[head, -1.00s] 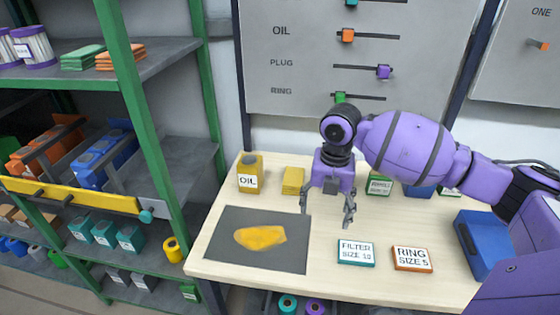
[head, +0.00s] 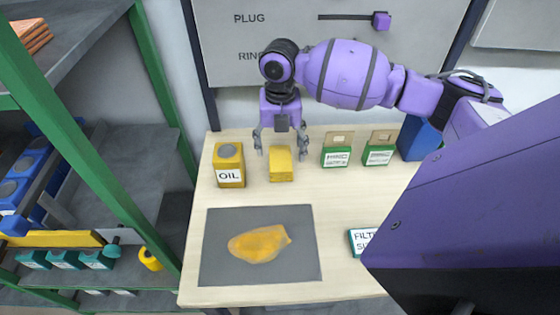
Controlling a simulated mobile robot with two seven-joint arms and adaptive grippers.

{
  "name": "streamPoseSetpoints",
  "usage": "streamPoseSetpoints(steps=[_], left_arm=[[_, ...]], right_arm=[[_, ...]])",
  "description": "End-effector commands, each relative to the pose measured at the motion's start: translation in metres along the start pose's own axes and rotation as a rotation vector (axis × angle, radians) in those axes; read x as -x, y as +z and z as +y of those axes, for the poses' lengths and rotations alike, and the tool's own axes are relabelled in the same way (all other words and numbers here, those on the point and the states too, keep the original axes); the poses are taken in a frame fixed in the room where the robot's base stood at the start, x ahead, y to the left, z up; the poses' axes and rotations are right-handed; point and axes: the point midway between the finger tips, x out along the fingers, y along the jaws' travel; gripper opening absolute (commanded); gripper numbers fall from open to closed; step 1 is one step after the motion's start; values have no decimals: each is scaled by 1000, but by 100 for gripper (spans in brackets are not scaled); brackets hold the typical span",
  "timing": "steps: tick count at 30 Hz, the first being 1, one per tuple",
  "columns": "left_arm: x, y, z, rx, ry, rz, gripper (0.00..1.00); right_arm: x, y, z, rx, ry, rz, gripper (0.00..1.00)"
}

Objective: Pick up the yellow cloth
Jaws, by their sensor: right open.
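The yellow cloth (head: 281,170) is a small folded block on the table, just right of the yellow oil can. My right gripper (head: 281,152) points down at it, with its two fingers spread to the left and right of the cloth's far end. The gripper is open and holds nothing. I cannot tell whether the fingertips touch the cloth or how high they are above the table. My left gripper is not in the head view.
The yellow OIL can (head: 230,166) stands close left of the cloth. A grey mat (head: 215,265) with a yellow puddle (head: 258,245) lies in front. Green-labelled boxes (head: 337,155) stand to the right. My right arm hides the table's right side.

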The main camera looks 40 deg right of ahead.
Motion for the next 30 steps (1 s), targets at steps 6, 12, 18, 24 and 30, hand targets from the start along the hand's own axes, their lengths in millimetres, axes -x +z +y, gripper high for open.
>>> streamPoseSetpoints(steps=[6, 12, 18, 24, 30], left_arm=[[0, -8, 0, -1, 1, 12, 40], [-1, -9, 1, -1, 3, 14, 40], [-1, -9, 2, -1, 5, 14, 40], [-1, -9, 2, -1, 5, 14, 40], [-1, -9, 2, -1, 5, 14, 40]], right_arm=[[-33, -2, -3, 0, -1, 3, 73], [-42, -1, -3, 1, 0, -1, 73], [-42, -1, -3, 1, -1, -1, 60], [-41, -1, -3, 1, -1, -1, 33], [-41, -1, -3, 1, -1, -1, 24]])
